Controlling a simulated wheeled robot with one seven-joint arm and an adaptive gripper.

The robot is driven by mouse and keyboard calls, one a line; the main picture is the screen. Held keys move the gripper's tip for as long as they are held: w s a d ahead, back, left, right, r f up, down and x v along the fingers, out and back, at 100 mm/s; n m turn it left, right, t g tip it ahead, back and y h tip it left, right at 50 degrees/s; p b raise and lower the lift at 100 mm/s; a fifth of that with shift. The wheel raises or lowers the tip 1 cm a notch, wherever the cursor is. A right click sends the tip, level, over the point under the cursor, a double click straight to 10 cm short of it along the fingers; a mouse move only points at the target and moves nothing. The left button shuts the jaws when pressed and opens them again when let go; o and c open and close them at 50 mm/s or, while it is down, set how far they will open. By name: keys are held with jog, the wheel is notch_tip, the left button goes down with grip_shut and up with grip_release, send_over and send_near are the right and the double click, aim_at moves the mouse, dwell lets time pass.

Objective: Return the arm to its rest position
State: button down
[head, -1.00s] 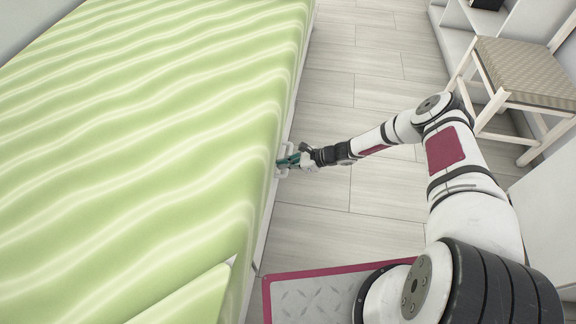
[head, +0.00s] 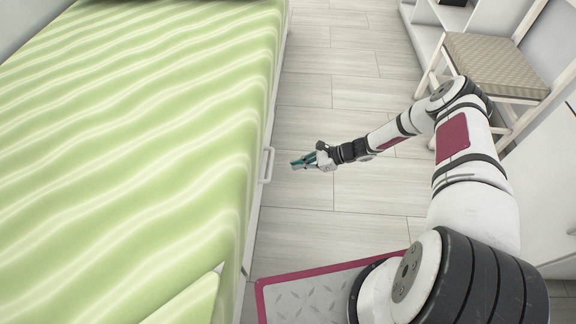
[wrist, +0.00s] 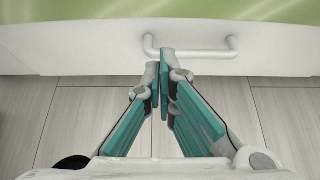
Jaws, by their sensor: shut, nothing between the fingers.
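My gripper (head: 298,163) is at the end of my outstretched arm, above the floor just right of the bed's side. Its teal fingers are shut together with nothing between them. In the wrist view the gripper (wrist: 161,66) points at a white drawer front (wrist: 80,48) with a white bar handle (wrist: 195,53). The fingertips overlap part of the handle in that view. In the head view the handle (head: 267,165) stands clear of the fingertips, with a gap of floor between them.
The bed with a wavy green cover (head: 120,150) fills the left. A chair with a woven seat (head: 495,65) stands at the upper right, near white shelving (head: 425,35) and close to my arm's elbow. Open plank floor (head: 335,90) lies between bed and chair.

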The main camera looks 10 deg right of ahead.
jog(key=shift+s+d+r, duration=0.1)
jog(key=shift+d+r, duration=0.05)
jog(key=shift+d, duration=0.2)
